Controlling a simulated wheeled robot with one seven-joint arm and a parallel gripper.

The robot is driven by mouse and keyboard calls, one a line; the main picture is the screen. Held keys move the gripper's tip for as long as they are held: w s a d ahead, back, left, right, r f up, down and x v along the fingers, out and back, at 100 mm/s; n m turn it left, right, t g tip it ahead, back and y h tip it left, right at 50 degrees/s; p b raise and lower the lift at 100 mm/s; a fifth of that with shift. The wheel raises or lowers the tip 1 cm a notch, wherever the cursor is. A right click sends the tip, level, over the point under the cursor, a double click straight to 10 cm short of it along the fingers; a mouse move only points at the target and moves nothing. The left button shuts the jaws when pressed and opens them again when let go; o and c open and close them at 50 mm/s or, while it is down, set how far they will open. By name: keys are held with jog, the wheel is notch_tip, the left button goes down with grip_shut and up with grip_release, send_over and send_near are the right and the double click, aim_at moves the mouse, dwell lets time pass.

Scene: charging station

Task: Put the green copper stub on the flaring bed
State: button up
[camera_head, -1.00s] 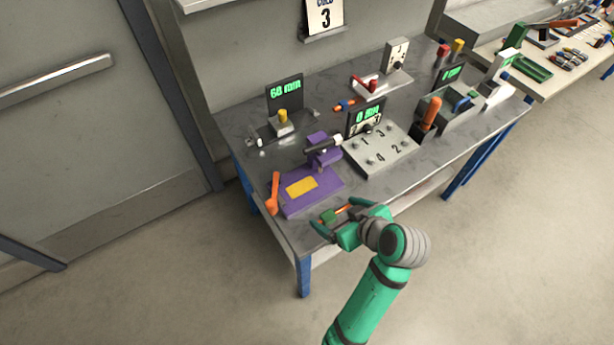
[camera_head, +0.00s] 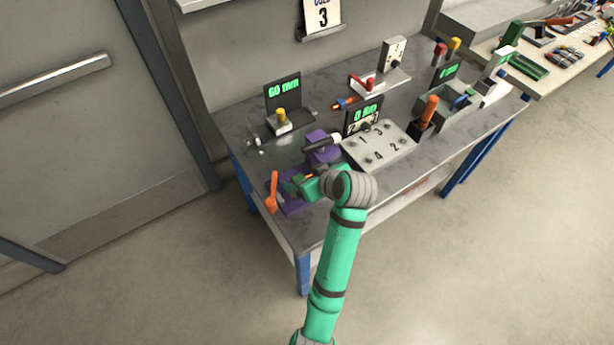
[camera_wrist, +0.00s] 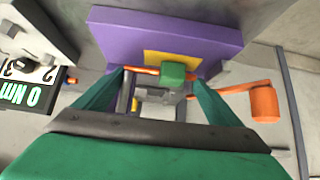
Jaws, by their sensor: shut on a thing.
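The green copper stub, a thin copper rod with a green block on it, shows in the wrist view (camera_wrist: 173,73) across the space between my fingertips. My gripper (camera_wrist: 158,76) is shut on it. The purple flaring bed (camera_wrist: 120,38) with its yellow patch lies just beyond the stub in the wrist view. In the head view my gripper (camera_head: 303,182) is over the purple flaring bed (camera_head: 293,208) and hides much of it, including the yellow patch. I cannot tell whether the stub touches the bed.
An orange-handled lever (camera_head: 272,190) stands at the bed's left side. A purple upright with a dark cylinder (camera_head: 321,144) rises behind my gripper. A numbered grey panel (camera_head: 378,148) is on the right. A 60 mm display (camera_head: 283,92) stands behind. The table's front left corner is clear.

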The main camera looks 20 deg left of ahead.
jog(key=shift+d+f, duration=0.15)
jog(key=shift+f, duration=0.1)
jog(key=o, duration=0.9)
jog(key=shift+o, duration=0.2)
jog(key=shift+r, duration=0.2)
jog(key=v, duration=1.2)
jog(key=shift+f, duration=0.1)
